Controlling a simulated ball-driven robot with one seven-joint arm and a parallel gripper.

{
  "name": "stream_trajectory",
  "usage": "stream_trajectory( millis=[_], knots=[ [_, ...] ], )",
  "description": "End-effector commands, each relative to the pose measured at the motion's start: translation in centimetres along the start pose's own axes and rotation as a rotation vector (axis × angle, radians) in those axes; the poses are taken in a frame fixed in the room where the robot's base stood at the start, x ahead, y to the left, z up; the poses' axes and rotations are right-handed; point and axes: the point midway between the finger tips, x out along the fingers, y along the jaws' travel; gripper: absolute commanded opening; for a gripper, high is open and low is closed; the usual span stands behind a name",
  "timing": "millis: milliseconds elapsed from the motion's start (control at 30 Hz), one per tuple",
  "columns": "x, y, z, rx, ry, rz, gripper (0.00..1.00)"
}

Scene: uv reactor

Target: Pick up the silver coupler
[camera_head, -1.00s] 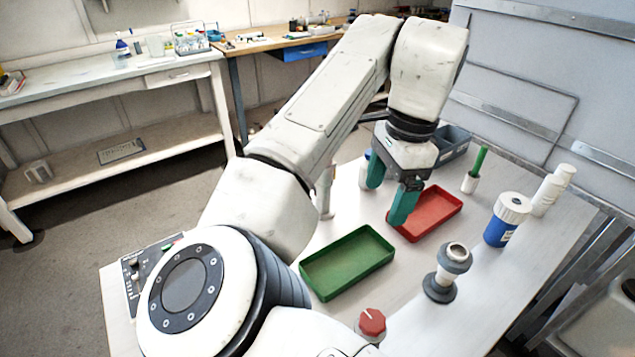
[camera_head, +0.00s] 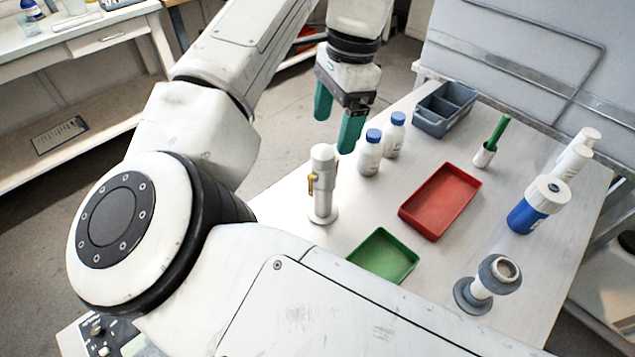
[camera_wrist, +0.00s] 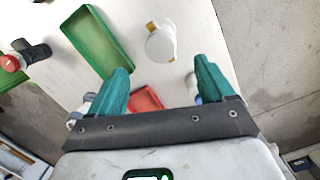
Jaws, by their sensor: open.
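A pale silver cylinder with a flanged foot and a small brass latch (camera_head: 322,185) stands upright on the table and looks like the silver coupler. In the wrist view the cylinder (camera_wrist: 161,43) shows from above, round, with brass tabs, beyond the fingertips and roughly between them. My gripper (camera_head: 334,135) is open and empty, with teal fingers pointing down, above and behind the cylinder in the head view and apart from it. In the wrist view my gripper (camera_wrist: 163,75) has both fingers spread. A grey flanged spool (camera_head: 490,283) stands at the table's front right.
Two white bottles with blue caps (camera_head: 370,153) stand right of the cylinder. A red tray (camera_head: 440,200) and a green tray (camera_head: 385,255) lie nearby. A grey bin (camera_head: 443,108), a cup with a green stick (camera_head: 485,155) and a blue-and-white jar (camera_head: 538,204) stand farther off.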

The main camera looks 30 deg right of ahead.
Motion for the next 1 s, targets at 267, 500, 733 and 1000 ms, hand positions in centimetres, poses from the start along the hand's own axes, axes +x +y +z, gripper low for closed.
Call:
stream_trajectory(
  millis=[267,500,733,1000],
  knots=[
    [4.0,0.0,0.1,-0.001,0.000,0.001,0.82],
    [6.3,-0.2,0.2,-0.001,-0.002,0.001,0.82],
    [9.3,-0.3,0.3,0.000,0.000,0.002,0.82],
    [9.9,-0.3,0.2,0.000,-0.001,0.000,0.82]
  ],
)
